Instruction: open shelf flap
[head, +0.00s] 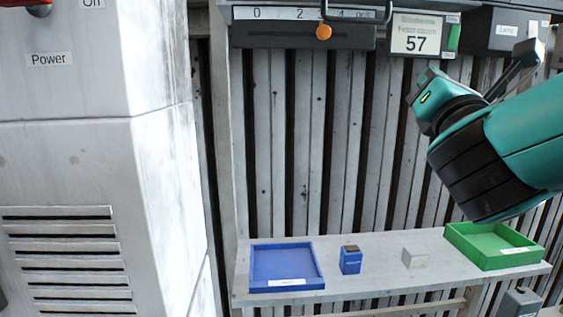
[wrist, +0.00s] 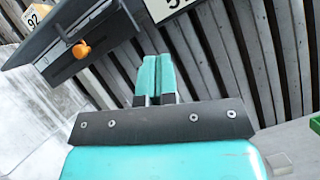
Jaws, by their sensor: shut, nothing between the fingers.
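A dark grey panel (head: 302,36), which looks like the shelf flap, is at the top of the head view below a strip marked with numbers. An orange knob (head: 323,32) sits on or in front of it, below a dark bar handle (head: 356,12). In the wrist view, the dark panel (wrist: 60,65) and orange knob (wrist: 81,50) are at the upper left. My gripper (wrist: 158,58) has its teal fingers together, empty, to the right of the knob and apart from it in the picture. In the head view my arm is at the right; the fingertips cannot be made out.
A bench (head: 385,277) below carries a blue tray (head: 286,283), a small blue box (head: 350,262), a small grey block (head: 416,258) and a green tray (head: 495,262). A large white cabinet (head: 80,160) fills the left.

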